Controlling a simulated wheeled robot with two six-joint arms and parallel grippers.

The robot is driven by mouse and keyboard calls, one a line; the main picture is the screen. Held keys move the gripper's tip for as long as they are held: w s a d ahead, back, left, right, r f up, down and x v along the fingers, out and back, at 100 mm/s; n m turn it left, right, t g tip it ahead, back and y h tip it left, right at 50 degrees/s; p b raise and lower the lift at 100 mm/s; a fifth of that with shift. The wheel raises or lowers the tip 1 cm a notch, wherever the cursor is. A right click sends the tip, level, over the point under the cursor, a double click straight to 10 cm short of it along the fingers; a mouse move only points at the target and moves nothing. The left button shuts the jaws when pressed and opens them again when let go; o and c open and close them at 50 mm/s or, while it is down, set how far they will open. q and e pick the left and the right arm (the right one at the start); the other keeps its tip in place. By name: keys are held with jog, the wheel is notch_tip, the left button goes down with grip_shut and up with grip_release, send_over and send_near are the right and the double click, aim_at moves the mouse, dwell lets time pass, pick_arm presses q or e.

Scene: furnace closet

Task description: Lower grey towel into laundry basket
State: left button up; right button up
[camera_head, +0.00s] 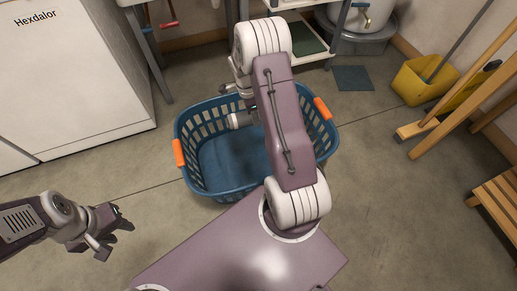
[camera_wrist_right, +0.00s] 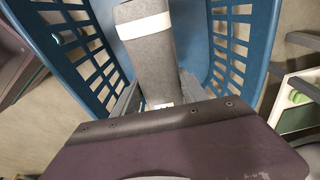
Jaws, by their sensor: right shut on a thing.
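The blue laundry basket (camera_head: 222,180) with orange handles stands on the floor in the head view. My right arm reaches over it and hides part of its inside. In the right wrist view the grey towel (camera_wrist_right: 148,58), a folded strip with a white band, is between the fingers of my right gripper (camera_wrist_right: 158,98). The gripper is shut on it, with the basket walls (camera_wrist_right: 88,45) on both sides. The towel does not show in the head view. My left gripper (camera_head: 118,224) is at lower left, apart from the basket; its fingers are too unclear to tell open from shut.
A white appliance (camera_head: 75,75) stands at upper left. A white-framed shelf (camera_head: 305,45) is behind the basket. A yellow bucket (camera_head: 420,82) and wooden frames (camera_head: 455,105) stand at right. Bare floor lies left of the basket.

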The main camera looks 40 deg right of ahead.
dwell(0.5)
jog(key=b, duration=1.4)
send_over(256, 156)
jog(key=shift+f, duration=10.8)
jog(key=shift+w+a+f, duration=0.1)
jog(key=shift+a+f, duration=0.05)
jog(key=shift+f, duration=0.5)
jog(key=shift+w+a+f, duration=0.1)
jog(key=shift+f, duration=0.55)
jog(key=shift+f, duration=1.8)
jog(key=o, duration=1.7)
jog(key=shift+s, duration=0.1)
jog(key=shift+c, duration=0.2)
